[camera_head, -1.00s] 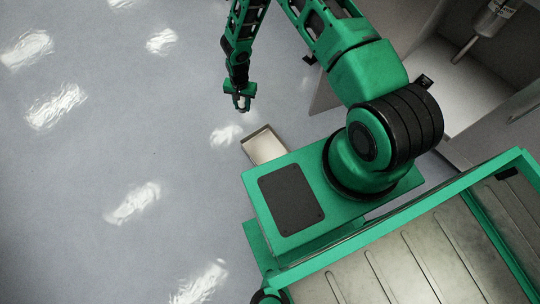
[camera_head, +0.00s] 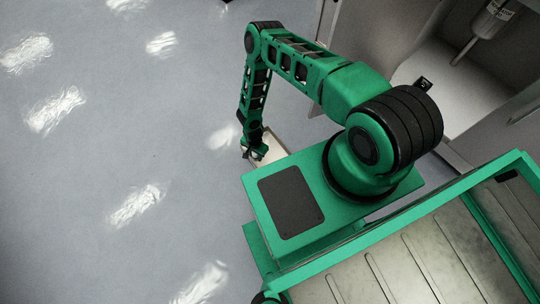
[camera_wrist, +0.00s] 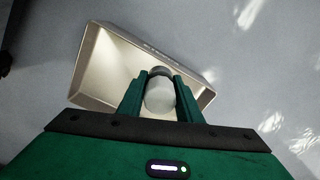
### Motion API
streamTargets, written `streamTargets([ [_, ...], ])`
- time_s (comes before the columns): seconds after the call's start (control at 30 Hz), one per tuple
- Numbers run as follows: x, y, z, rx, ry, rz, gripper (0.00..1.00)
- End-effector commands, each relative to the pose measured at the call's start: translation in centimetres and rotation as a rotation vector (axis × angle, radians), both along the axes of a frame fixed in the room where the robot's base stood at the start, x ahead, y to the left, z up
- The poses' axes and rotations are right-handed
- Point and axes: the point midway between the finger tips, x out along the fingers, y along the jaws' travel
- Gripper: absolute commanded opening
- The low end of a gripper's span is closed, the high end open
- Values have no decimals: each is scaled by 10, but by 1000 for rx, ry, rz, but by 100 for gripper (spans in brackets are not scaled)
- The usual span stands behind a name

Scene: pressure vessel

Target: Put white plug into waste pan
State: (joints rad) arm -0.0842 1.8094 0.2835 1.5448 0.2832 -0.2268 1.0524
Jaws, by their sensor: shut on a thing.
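The white plug (camera_wrist: 160,95) is a rounded pale piece with a darker end, seen in the wrist view between the two green fingers. My gripper (camera_wrist: 161,90) is shut on it. The waste pan (camera_wrist: 95,68) is a shallow beige rectangular tray with raised walls; in the wrist view it lies beyond the fingers, and the plug overlaps its inside. In the head view my gripper (camera_head: 254,153) is at the near left side of the waste pan (camera_head: 274,149), hiding part of it. The height of the plug above the pan cannot be told.
A grey cabinet (camera_head: 395,35) with an open compartment stands at the upper right, with a metal cylinder (camera_head: 492,20) inside. Grey floor (camera_head: 100,190) with bright light patches lies clear to the left.

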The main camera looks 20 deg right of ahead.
Motion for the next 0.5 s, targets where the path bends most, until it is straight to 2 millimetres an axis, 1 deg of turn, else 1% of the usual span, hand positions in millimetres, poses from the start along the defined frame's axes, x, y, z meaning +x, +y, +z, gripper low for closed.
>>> streamTargets([
  [0.03, 1, -11, -7, -1, 0, -4, 0],
  [0.1, 4, -25, -15, -1, 0, -4, 0],
  [0.3, 10, -61, -37, -1, -1, -1, 0],
  [0.4, 11, -73, -44, -1, 1, -1, 0],
  [0.5, 13, -80, -48, 1, 1, 1, 0],
])
